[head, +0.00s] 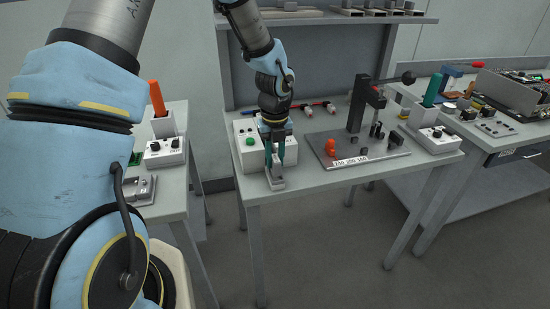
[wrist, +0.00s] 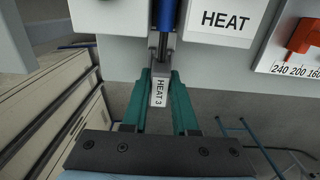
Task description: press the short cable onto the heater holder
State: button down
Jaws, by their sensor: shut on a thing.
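My gripper (head: 279,164) points down at the front left part of the middle table. In the wrist view its two green fingers (wrist: 160,82) are shut on a small grey tag marked HEAT 3 (wrist: 159,92), which appears to belong to the short cable. A dark stem and a blue cylinder (wrist: 165,14) run up from the tag, beside a white block marked HEAT (wrist: 218,20).
The table's front edge is near.

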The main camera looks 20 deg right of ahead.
jog(key=shift+f+b, duration=0.6)
jog(key=shift+f, duration=0.45)
jog(key=c, duration=0.6)
grip_release()
jog(key=shift+r, duration=0.1)
notch_tip(320, 180, up, 11)
jog(key=shift+f+b, duration=0.1)
jog(key=shift+b, duration=0.85)
